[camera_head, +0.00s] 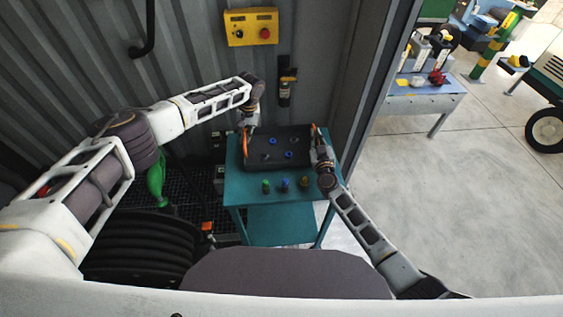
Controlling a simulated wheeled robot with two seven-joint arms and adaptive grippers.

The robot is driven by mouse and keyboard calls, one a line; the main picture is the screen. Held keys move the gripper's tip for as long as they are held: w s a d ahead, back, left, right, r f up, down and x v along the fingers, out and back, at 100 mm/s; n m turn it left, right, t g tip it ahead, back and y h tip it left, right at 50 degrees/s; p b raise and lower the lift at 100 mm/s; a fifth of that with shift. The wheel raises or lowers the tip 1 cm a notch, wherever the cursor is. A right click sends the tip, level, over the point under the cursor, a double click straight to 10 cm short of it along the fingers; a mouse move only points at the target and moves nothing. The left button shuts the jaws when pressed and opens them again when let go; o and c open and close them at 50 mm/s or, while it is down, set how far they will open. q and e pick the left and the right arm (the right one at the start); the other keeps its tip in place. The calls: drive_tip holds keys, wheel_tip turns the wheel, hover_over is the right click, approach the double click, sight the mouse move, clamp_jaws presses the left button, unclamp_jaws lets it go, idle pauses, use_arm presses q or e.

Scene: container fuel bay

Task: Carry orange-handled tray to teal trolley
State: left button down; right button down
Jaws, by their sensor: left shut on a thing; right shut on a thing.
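The dark tray (266,158) with orange handles is over the top of the teal trolley (270,192), toward its back. I cannot tell whether it rests on the trolley or hovers just above it. Several small items, some blue, are in the tray. My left gripper (246,132) is shut on the left orange handle (245,143). My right gripper (319,147) is shut on the right orange handle (314,133). The gripper links partly hide both handles.
Small green, blue and yellow-brown items (284,186) stand along the trolley's front. A black hose reel (142,255) and green nozzle (156,184) are at left. A yellow control box (251,27) hangs on the corrugated wall. Open concrete floor (470,200) lies to the right.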

use_arm(q)
drive_tip(key=shift+a+f+b, duration=0.2)
drive_tip(key=shift+f+b, duration=0.1)
drive_tip(key=shift+f, duration=0.05)
use_arm(e)
drive_tip(key=shift+d+f, duration=0.2)
drive_tip(key=shift+f, duration=0.15)
use_arm(q)
drive_tip(key=c, duration=1.6)
unclamp_jaws()
use_arm(e)
drive_tip(key=c, duration=1.6)
unclamp_jaws()
drive_tip(key=shift+c, duration=0.2)
use_arm(q)
drive_tip(key=o, duration=0.7)
drive_tip(key=shift+d, duration=0.2)
use_arm(e)
drive_tip(key=shift+o, duration=0.2)
drive_tip(key=shift+a, duration=0.15)
drive_tip(key=shift+r, duration=0.1)
use_arm(q)
drive_tip(key=shift+r, duration=0.15)
wheel_tip(320, 180, up, 12)
drive_tip(key=d, duration=0.2)
drive_tip(key=shift+w+f, duration=0.2)
use_arm(e)
drive_tip(key=shift+o, duration=0.2)
drive_tip(key=o, duration=0.8)
